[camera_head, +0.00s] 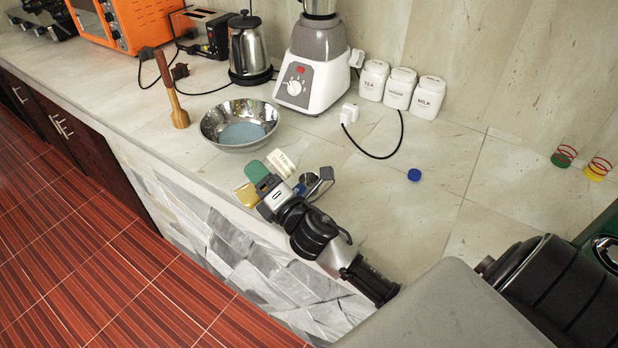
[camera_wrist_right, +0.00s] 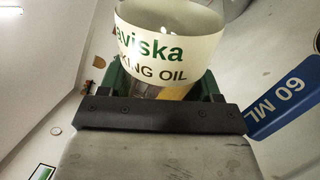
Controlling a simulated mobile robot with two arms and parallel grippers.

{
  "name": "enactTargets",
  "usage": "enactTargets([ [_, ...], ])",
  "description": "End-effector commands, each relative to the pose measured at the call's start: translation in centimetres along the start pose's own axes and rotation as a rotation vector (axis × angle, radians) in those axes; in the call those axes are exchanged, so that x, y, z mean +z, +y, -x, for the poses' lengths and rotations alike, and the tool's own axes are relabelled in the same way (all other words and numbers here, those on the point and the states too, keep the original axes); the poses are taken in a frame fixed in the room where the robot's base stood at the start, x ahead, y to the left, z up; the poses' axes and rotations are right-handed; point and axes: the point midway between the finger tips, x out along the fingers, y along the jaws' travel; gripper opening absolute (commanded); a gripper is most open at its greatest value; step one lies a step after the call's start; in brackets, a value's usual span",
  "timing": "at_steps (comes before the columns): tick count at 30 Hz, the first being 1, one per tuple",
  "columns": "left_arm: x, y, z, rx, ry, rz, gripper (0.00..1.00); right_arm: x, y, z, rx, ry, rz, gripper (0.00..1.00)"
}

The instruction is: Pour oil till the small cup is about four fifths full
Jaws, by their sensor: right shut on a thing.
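My right gripper (camera_head: 283,180) is shut on the oil bottle (camera_head: 281,163), whose white label shows beside the green finger pad in the head view. In the right wrist view the bottle (camera_wrist_right: 165,45) sits between the green fingers of the gripper (camera_wrist_right: 162,88), its cooking oil label readable. The small cup (camera_head: 306,182) is a metal measuring cup close beside the gripper, partly hidden. Its blue handle (camera_wrist_right: 288,98) marked 60 ML shows in the right wrist view. The cup's oil level and any oil stream cannot be made out. My left gripper is out of view.
A metal bowl (camera_head: 240,125) stands just behind the gripper. A blue cap (camera_head: 414,174) lies on the clear counter to the right. A blender (camera_head: 312,72), kettle (camera_head: 249,48) and white canisters (camera_head: 400,88) stand along the wall. The counter's front edge runs close below the gripper.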

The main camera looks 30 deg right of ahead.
Motion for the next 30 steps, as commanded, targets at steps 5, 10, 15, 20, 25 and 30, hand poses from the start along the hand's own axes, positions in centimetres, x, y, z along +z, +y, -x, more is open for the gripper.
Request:
enactTargets([
  [5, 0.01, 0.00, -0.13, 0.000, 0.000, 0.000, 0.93, -0.05, -0.02, 0.01, 0.001, -0.002, -0.011, 0.38],
  [10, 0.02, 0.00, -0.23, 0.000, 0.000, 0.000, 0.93, -0.09, -0.04, 0.01, 0.001, -0.004, -0.021, 0.38],
  [15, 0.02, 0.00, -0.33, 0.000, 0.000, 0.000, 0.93, -0.14, -0.07, 0.01, 0.001, -0.006, -0.031, 0.38],
  [20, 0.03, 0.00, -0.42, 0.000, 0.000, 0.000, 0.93, -0.19, -0.09, 0.02, 0.001, -0.007, -0.041, 0.38],
  [25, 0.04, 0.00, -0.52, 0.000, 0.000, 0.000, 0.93, -0.24, -0.11, 0.02, 0.001, -0.009, -0.051, 0.38],
  [30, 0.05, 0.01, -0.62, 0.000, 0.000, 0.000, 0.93, -0.28, -0.14, 0.03, 0.001, -0.010, -0.061, 0.38],
])
